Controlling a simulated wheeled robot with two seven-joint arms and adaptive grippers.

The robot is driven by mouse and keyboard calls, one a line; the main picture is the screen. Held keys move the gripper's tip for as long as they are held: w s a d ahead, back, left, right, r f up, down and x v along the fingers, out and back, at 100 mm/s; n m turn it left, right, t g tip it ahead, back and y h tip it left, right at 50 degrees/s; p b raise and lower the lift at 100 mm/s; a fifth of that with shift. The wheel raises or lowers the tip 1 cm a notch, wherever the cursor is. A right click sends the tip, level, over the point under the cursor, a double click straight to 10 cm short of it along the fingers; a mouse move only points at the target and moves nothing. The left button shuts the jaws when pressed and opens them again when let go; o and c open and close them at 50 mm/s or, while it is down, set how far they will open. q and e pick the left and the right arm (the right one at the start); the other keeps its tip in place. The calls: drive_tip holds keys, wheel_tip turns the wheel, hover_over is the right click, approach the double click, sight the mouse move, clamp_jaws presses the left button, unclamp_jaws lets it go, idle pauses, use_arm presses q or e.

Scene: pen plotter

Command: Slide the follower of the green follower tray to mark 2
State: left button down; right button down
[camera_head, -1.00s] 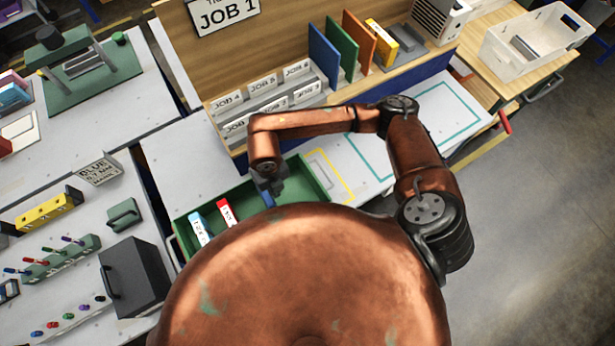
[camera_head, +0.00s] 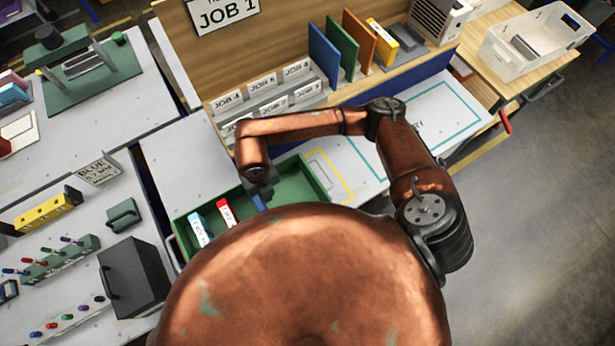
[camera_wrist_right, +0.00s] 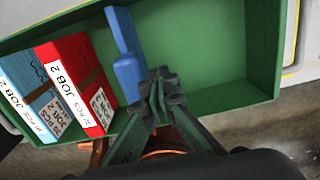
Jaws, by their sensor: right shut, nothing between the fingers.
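The green follower tray (camera_head: 302,183) lies on the worktop, partly hidden by my own body in the head view. It also fills the top of the right wrist view (camera_wrist_right: 225,60). A blue follower (camera_wrist_right: 124,45) stands across it, just right of a red box (camera_wrist_right: 78,80) and a light blue box (camera_wrist_right: 28,95) labelled JOB 2. A small part of the follower (camera_head: 259,203) shows in the head view. My right gripper (camera_wrist_right: 165,85) is shut and empty, at the right side of the follower's near end. I cannot tell whether they touch. No mark numbers are readable. My left gripper is out of view.
A rack of JOB cards (camera_head: 268,95) and upright coloured boards (camera_head: 342,48) stand behind the tray. A dark grey box (camera_head: 135,275) and pen holders (camera_head: 60,258) are to the left. The tray's right part is bare.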

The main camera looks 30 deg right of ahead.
sight(231, 220)
drive_tip(key=shift+a, duration=0.7)
drive_tip(key=shift+s+a+b, duration=0.2)
drive_tip(key=shift+a+b, duration=0.15)
drive_tip(key=shift+a, duration=1.7)
drive_tip(key=shift+s+a+b, duration=0.15)
drive_tip(key=shift+a+b, duration=0.2)
drive_tip(key=shift+a, duration=1.65)
drive_tip(key=shift+s+a+b, duration=0.15)
drive_tip(key=shift+a+b, duration=0.25)
drive_tip(key=shift+a, duration=1.55)
